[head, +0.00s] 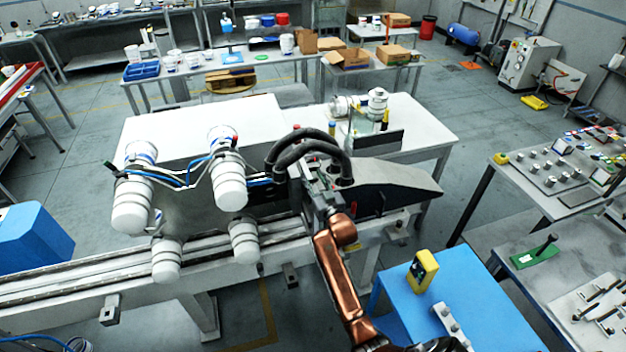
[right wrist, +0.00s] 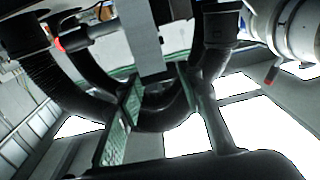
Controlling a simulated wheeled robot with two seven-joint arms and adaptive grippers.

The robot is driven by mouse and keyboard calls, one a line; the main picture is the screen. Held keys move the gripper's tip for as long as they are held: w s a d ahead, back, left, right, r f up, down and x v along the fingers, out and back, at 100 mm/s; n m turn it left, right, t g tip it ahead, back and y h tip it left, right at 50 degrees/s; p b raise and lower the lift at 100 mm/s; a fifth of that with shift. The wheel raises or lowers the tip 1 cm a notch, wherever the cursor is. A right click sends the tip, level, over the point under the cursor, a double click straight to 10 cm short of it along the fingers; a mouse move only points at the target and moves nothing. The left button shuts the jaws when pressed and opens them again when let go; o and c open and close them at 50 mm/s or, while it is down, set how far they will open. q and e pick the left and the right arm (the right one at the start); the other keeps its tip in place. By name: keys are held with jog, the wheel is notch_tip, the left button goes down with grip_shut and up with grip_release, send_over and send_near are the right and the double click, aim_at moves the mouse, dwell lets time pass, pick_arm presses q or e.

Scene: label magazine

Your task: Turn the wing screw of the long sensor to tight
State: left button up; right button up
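My right gripper (head: 316,180) is at the end of my copper arm, at the machine beside two thick black hoses (head: 305,143). In the right wrist view its two fingers (right wrist: 157,105) have green pads that stand apart. I see nothing clearly clamped between them. A grey bar (right wrist: 146,38) hangs above the gap, and the hoses curve close around the fingers. A small red-tipped part (right wrist: 271,75) shows at the right. The long sensor and its wing screw cannot be made out for certain; the hoses and gripper hide much there. My left gripper is not in view.
White cylinders (head: 229,187) with blue and black cables stand left of my gripper above the conveyor rails (head: 75,275). A dark sloped chute (head: 395,180) lies at the right. A blue table (head: 470,310) holds a yellow device (head: 422,272). White tabletops (head: 200,125) lie behind.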

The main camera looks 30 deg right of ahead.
jog(key=shift+o, duration=1.2)
jog(key=shift+f, duration=0.2)
jog(key=shift+s+a+f, duration=0.1)
jog(key=shift+s, duration=0.2)
jog(key=s+a, duration=0.2)
jog(key=s, duration=0.9)
jog(key=shift+s, duration=0.15)
